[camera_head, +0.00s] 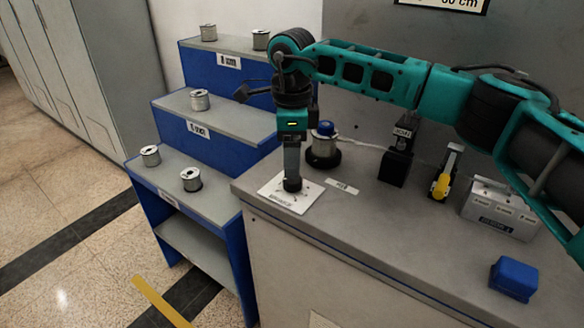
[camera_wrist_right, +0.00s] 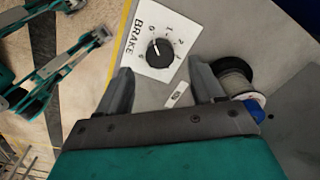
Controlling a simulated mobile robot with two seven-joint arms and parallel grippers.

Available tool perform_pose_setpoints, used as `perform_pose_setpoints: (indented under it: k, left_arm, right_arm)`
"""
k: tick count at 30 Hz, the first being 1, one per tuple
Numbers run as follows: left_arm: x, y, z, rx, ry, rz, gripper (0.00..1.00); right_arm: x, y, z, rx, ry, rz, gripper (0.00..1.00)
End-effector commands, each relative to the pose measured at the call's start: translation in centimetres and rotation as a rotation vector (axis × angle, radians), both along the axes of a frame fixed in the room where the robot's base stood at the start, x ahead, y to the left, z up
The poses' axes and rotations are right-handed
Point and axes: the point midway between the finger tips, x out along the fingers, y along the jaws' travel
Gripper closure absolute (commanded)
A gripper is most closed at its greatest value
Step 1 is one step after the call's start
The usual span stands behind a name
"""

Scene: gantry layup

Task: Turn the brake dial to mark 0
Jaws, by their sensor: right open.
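The brake dial is a black round knob (camera_head: 292,184) on a white plate (camera_head: 272,191) near the left end of the grey bench. In the right wrist view the knob (camera_wrist_right: 160,53) has a white pointer line, and the plate reads BRAKE with small numbers around the knob. I cannot tell surely which mark the pointer is at. My right gripper (camera_head: 292,172) points down just over the dial. In its wrist view its fingers (camera_wrist_right: 160,90) are apart, with nothing between them.
A spool on a black base with a blue top (camera_head: 323,148) stands close behind the dial. A black block (camera_head: 397,165), a yellow-handled tool (camera_head: 442,182), a grey box (camera_head: 500,209) and a blue block (camera_head: 513,279) stand to the right. Blue steps (camera_head: 222,105) with several spools stand left.

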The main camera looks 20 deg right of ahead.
Motion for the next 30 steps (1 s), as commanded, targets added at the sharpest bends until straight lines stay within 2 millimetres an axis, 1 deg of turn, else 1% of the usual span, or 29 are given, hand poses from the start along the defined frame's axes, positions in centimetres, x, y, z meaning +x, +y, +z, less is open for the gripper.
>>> perform_pose_setpoints:
  k: [1,6,9,13,17,26,29,30]
  left_arm:
    - [0.0,0.1,0.1,0.002,0.001,0.0,1.0]
    - [0.0,0.2,0.2,0.005,0.001,0.003,1.0]
    - [0.0,0.3,0.2,0.007,0.0,0.004,1.0]
    - [-0.1,0.4,0.2,0.007,0.0,0.005,1.0]
    - [-0.2,0.4,0.1,0.007,0.001,0.005,1.0]
    - [-0.3,0.4,0.0,0.007,0.003,0.005,1.0]
    - [-0.3,0.4,0.1,0.007,0.004,0.005,1.0]
    - [-0.3,0.4,0.2,0.007,0.004,0.005,1.0]
  right_arm:
    - [0.0,0.0,1.4,0.0,-0.003,0.0,0.33]
    - [0.0,0.0,5.0,0.0,-0.002,0.0,0.33]
    - [0.0,0.0,6.6,-0.001,-0.002,0.001,0.33]
    - [0.0,0.0,7.9,0.001,-0.001,0.001,0.33]
    - [0.0,0.0,8.4,0.0,0.001,0.001,0.33]
    - [-0.1,0.1,8.2,0.005,0.003,0.002,0.33]
    - [-0.5,1.6,7.0,0.056,0.023,0.017,0.33]
    - [-0.9,2.8,6.1,0.104,0.04,0.025,0.33]
